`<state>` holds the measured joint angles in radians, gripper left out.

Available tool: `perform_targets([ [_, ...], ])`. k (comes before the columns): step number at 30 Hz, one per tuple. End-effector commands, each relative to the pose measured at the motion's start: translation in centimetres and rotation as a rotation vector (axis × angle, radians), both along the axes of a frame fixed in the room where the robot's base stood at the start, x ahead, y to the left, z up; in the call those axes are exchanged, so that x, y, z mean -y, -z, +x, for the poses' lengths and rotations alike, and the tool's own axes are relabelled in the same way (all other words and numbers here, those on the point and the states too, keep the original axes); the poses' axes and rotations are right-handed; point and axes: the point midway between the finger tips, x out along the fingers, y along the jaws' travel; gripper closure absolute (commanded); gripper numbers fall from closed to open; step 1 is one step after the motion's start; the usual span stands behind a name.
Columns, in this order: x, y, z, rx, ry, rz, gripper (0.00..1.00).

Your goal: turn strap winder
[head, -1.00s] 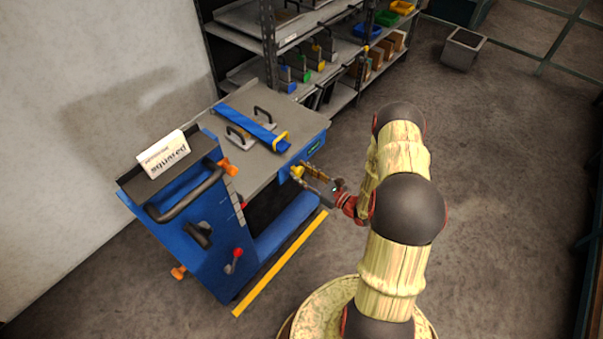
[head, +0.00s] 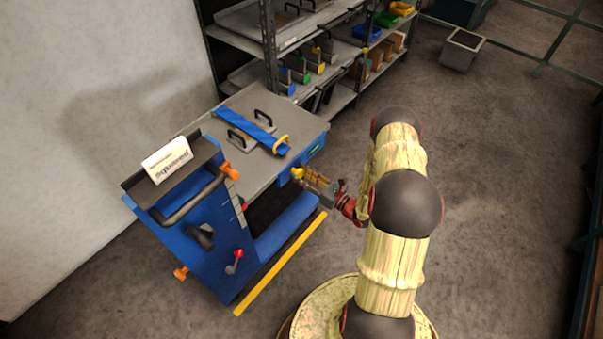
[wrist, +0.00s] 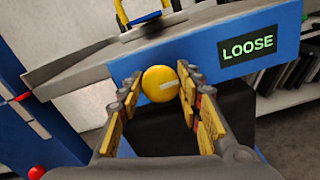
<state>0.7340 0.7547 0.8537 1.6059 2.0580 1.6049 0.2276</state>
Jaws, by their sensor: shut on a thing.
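The strap winder is a yellow round knob (wrist: 160,84) with a pale mark, on the blue front face of the cart's table (wrist: 200,58). It also shows in the head view (head: 297,173). My gripper (wrist: 157,92) is shut on the knob, with a yellow-padded finger on each side of it. In the head view my gripper (head: 308,178) reaches the table's front edge from the right. A blue strap (head: 240,124) lies across the grey tabletop over a plate with black handles. A display (wrist: 249,49) on the front face reads "LOOSE".
The cart's blue upright panel (head: 205,235) carries a black handle, orange knobs and a red-tipped lever (head: 237,256). Shelves (head: 300,60) with bins stand behind. The floor at right is open, with a grey box (head: 462,48) at the back.

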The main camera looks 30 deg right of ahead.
Motion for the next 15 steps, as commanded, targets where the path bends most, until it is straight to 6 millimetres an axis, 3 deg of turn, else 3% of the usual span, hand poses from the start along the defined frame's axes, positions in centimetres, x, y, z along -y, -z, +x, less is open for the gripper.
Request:
perform_targets([
  [15,0.22,-0.07,0.07,-0.162,0.001,0.445,0.9],
])
